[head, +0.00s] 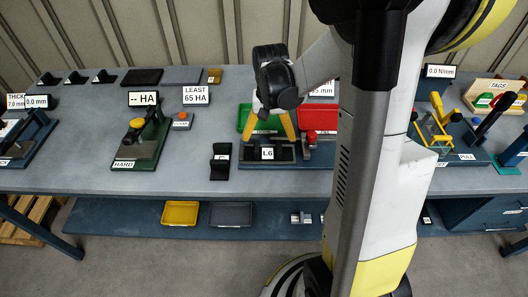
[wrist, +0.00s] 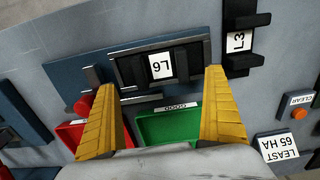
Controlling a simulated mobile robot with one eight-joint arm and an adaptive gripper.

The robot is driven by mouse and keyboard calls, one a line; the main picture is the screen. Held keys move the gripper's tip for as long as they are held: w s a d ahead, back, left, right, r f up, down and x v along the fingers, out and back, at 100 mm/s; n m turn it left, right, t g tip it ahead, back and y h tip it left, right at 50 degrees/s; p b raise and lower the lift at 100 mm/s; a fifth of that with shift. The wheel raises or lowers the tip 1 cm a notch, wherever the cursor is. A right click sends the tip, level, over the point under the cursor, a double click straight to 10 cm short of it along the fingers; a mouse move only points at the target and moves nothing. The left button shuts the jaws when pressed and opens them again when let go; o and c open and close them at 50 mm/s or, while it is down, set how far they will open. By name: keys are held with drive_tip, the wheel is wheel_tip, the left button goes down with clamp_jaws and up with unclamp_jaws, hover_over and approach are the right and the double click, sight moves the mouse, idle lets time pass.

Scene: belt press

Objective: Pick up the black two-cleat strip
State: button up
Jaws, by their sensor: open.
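A black strip labelled L6 (head: 284,154) lies on a dark blue fixture on the bench, with a raised black block on each side of its label. In the wrist view the L6 strip (wrist: 190,62) lies beyond my fingertips. A second black strip labelled L3 (head: 219,172) lies on the bench to its left; it also shows in the wrist view (wrist: 238,62) with two raised blocks. I cannot tell which is named. My gripper (head: 274,124) is open and empty, its yellow fingers pointing down above the L6 strip, apart from it. In the wrist view the fingers (wrist: 156,84) are spread wide.
A green tray (head: 245,121) and a red tray (head: 318,121) stand behind the fixture. A red knob (head: 312,136) stands at the fixture's right. A green hardness tester (head: 140,150) is further left. Bare bench lies between the tester and L3.

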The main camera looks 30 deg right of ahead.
sight(268, 153)
drive_tip(key=f+b, duration=0.1)
drive_tip(key=f, duration=0.1)
drive_tip(key=f+b, duration=0.1)
drive_tip(key=f, duration=0.1)
drive_tip(key=f+b, duration=0.1)
drive_tip(key=shift+a+f, duration=0.25)
drive_tip(key=shift+f, duration=0.15)
drive_tip(key=shift+s+r, duration=0.1)
drive_tip(key=c, duration=1.4)
wheel_tip(268, 153, up, 10)
drive_tip(key=p, duration=0.4)
drive_tip(key=shift+p, duration=0.3)
